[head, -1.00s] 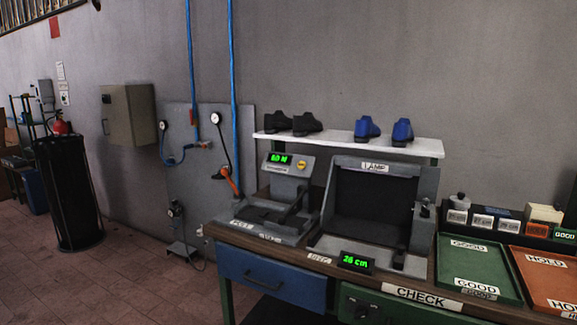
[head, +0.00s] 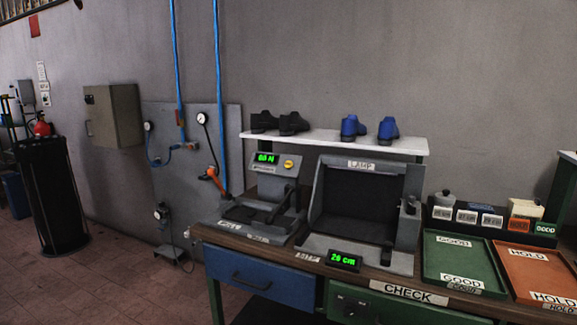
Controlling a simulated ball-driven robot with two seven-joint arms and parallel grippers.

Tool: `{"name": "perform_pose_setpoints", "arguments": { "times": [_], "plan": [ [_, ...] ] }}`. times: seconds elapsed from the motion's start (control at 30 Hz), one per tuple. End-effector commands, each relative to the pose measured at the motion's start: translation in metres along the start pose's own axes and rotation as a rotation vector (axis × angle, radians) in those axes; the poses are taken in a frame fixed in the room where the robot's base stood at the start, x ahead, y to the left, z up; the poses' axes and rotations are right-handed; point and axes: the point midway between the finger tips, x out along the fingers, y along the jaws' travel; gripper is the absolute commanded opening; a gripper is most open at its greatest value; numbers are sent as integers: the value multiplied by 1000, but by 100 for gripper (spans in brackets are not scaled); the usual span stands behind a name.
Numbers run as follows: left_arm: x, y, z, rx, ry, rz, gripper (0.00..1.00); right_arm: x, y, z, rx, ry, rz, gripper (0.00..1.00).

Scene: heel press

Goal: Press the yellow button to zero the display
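The yellow button (head: 289,164) is a small round knob on the upper face of the grey press (head: 262,200), at the left end of the workbench. Just left of the button is the press's small display (head: 266,159), lit with green characters that look like a number and an N; the digits are too small to read surely. A dark lever stands in front of the button's panel. Neither of my grippers shows in the head view.
Right of the press stands a grey lamp box (head: 362,200) with a green "26 cm" display (head: 344,260) before it. Green (head: 432,265) and orange (head: 505,270) trays lie at the right. A shelf (head: 335,142) above holds shoes.

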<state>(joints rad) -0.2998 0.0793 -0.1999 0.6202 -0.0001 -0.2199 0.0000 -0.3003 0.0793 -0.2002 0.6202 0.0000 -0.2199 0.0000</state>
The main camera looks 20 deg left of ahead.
Motion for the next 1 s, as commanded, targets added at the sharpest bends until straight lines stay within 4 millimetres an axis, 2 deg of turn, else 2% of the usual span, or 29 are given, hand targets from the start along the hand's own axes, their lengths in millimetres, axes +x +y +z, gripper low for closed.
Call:
{"name": "perform_pose_setpoints", "arguments": {
  "times": [0.03, 0.07, 0.1, 1.0],
  "plan": [
    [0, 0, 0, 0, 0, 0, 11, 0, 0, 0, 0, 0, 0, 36],
    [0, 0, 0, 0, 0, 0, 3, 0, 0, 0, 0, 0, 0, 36],
    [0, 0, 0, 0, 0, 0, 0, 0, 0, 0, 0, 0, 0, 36],
    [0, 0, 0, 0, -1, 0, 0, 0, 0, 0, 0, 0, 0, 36]
  ]
}}
